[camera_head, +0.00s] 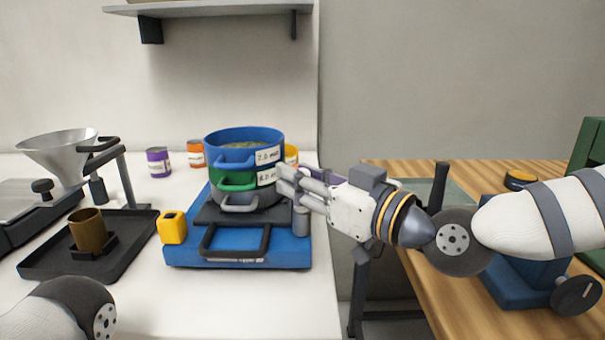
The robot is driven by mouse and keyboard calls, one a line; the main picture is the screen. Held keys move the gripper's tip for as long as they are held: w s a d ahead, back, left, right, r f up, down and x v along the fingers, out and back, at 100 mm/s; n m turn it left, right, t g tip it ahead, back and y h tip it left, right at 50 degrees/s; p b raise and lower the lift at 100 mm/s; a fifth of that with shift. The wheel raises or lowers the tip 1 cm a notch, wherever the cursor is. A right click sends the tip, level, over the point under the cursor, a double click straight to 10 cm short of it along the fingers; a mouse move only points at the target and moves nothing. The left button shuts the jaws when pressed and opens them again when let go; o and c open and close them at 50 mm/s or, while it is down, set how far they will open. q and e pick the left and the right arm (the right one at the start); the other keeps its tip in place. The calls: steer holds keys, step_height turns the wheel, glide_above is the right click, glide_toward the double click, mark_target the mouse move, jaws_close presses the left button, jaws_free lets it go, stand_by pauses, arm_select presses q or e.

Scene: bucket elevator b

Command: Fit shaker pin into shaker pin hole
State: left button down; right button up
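The blue shaker base (180,255) sits on the white counter with a black handle (235,255) at its front. On it stands a stack of sieves: blue (215,145), green (232,180) and grey at the bottom. A short grey cylinder (301,222) stands at the base's right side, below my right gripper. I cannot tell whether it is the shaker pin, and I make out no pin hole. My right gripper (284,180) points left, its fingertips beside the stack's right side. Its finger opening and any held thing are unclear. My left gripper is out of view.
A yellow block (172,228) stands just left of the base. A black tray (50,262) with a brown cup (88,230) and a metal funnel (60,155) are farther left. Purple (158,162) and orange (196,153) cans stand behind. A wooden table (440,290) is at right.

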steer(key=shift+o, duration=0.3)
steer(key=v, duration=1.2)
